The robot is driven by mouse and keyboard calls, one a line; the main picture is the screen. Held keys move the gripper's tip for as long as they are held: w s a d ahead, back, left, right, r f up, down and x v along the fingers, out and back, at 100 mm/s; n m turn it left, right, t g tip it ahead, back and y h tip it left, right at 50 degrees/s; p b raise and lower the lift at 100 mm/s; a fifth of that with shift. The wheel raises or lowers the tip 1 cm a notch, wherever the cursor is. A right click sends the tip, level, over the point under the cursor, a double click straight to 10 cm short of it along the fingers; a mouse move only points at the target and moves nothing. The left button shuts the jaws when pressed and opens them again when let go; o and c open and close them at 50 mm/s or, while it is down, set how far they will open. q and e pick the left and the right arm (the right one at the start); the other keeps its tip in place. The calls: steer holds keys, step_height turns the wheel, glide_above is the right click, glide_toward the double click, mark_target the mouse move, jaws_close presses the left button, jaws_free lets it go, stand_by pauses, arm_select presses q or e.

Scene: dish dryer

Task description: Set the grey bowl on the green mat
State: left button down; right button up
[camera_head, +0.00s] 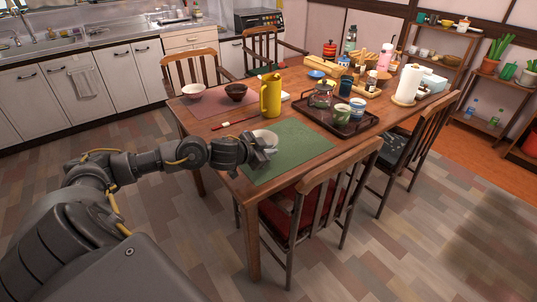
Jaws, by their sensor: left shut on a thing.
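My left gripper (265,147) is shut on the rim of the grey bowl (265,136) at the left edge of the dining table. The bowl looks upright, and the gripper's fingers hide its near side. The green mat (296,158) lies flat on the table just right of the gripper. The bowl overlaps the mat's far left corner in the camera_head view; I cannot tell whether it touches the mat or is held above it. My right gripper is not in view.
A yellow pitcher (271,97) stands behind the bowl. Red chopsticks (236,122) lie to its left. A white bowl (194,91) and a dark bowl (236,91) sit on a pink mat (211,105). A dark tray (352,128) with teaware borders the green mat's right side. The green mat's middle is clear.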

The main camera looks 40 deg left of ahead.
arm_select(q)
steer(key=shift+a+f, duration=0.1)
steer(key=shift+f, duration=0.55)
steer(key=shift+r, duration=0.1)
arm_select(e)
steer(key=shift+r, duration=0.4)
arm_select(q)
steer(key=c, duration=1.8)
jaws_free()
steer(key=shift+c, duration=0.2)
steer(key=o, duration=0.4)
steer(key=shift+o, duration=0.2)
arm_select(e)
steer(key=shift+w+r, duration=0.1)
